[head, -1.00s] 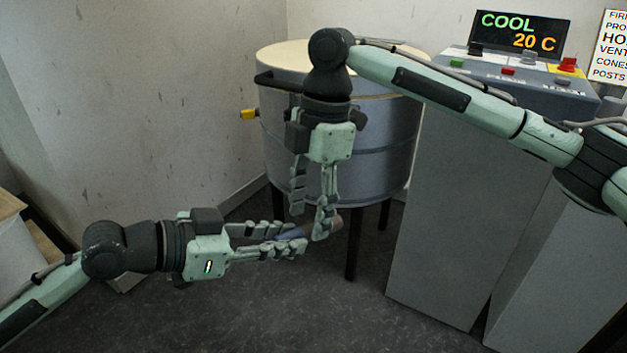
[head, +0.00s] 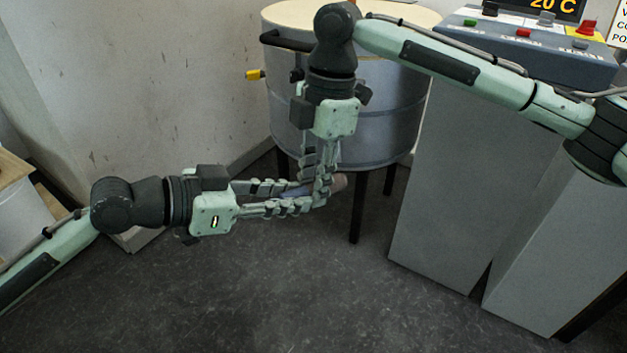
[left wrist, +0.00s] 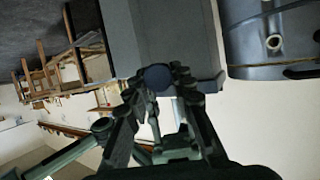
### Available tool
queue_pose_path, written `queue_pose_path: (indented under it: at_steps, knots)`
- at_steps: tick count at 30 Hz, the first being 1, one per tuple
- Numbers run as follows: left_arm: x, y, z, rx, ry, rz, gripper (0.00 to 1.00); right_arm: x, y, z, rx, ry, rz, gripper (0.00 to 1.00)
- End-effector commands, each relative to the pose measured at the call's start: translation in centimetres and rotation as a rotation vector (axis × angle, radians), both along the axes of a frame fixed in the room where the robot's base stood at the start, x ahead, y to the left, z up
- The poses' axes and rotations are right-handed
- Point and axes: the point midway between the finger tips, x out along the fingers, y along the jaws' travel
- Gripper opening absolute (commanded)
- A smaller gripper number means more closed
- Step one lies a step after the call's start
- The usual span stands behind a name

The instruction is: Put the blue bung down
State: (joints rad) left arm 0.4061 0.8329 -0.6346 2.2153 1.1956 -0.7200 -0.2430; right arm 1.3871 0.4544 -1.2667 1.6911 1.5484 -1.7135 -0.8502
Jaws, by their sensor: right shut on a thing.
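The blue bung (head: 297,191) lies roughly level between my two grippers, above the floor. Its far end looks brownish in the head view, and the fingers hide much of its length. In the left wrist view its round dark blue end (left wrist: 157,77) shows between the fingertips. My right gripper (head: 322,188) points down from above and is shut on the bung near the brownish end. My left gripper (head: 316,194) reaches in from the left with its fingers on either side of the bung. I cannot tell whether they still press on it.
A round grey drum (head: 385,100) on dark legs stands behind the grippers, with a yellow-tipped fitting (head: 254,75) at its left. A tall grey cabinet (head: 455,190) with a control panel (head: 520,45) stands at right. The floor (head: 290,290) in front is clear.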

Motion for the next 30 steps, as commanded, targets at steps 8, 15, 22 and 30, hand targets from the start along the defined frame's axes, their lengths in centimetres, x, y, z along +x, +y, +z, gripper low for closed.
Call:
queue_pose_path:
  at_steps: [8, 15, 22, 30]
  knots:
    - [-0.3, -0.2, 0.0, -0.003, 0.003, -0.006, 0.47, 0.2, 0.0, 0.1, 0.002, -0.004, -0.002, 0.00]
    - [-0.3, 0.0, 0.0, -0.001, 0.003, -0.004, 0.47, 0.1, 0.0, 0.1, 0.002, -0.003, -0.002, 0.00]
    - [-1.4, 2.4, 1.0, 0.003, 0.002, -0.003, 0.47, 0.1, 0.0, 0.1, 0.002, -0.003, -0.001, 0.00]
    - [-3.7, 6.9, 2.9, 0.005, 0.006, -0.002, 0.47, 0.1, 0.0, 0.1, 0.002, -0.003, -0.002, 0.00]
